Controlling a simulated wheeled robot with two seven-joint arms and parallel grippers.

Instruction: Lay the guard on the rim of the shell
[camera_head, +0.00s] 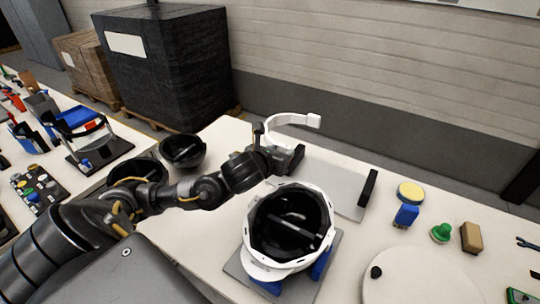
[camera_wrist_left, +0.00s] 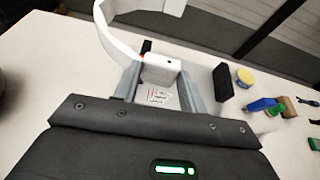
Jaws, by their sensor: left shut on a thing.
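The guard (camera_head: 287,118), a white curved band with a block at its end, is above the back of the table. My left gripper (camera_head: 282,150) is shut on it. In the left wrist view the guard's white block (camera_wrist_left: 160,68) sits between the fingers (camera_wrist_left: 160,88), and its band curves up and leaves the picture at the top. The shell (camera_head: 258,270) is white with a black inside and lies open side up, nearer to me than the guard. The guard is apart from its rim. The shell is not clearly visible in the left wrist view. My right gripper is out of view.
The shell rests on a grey plate (camera_head: 331,244) with blue supports (camera_head: 322,264). Behind it lies a grey panel (camera_head: 335,185) with a black block (camera_head: 368,188). Black bowls (camera_head: 183,150) are at left. A yellow disc (camera_head: 411,192) and a round white board (camera_head: 420,280) are at right.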

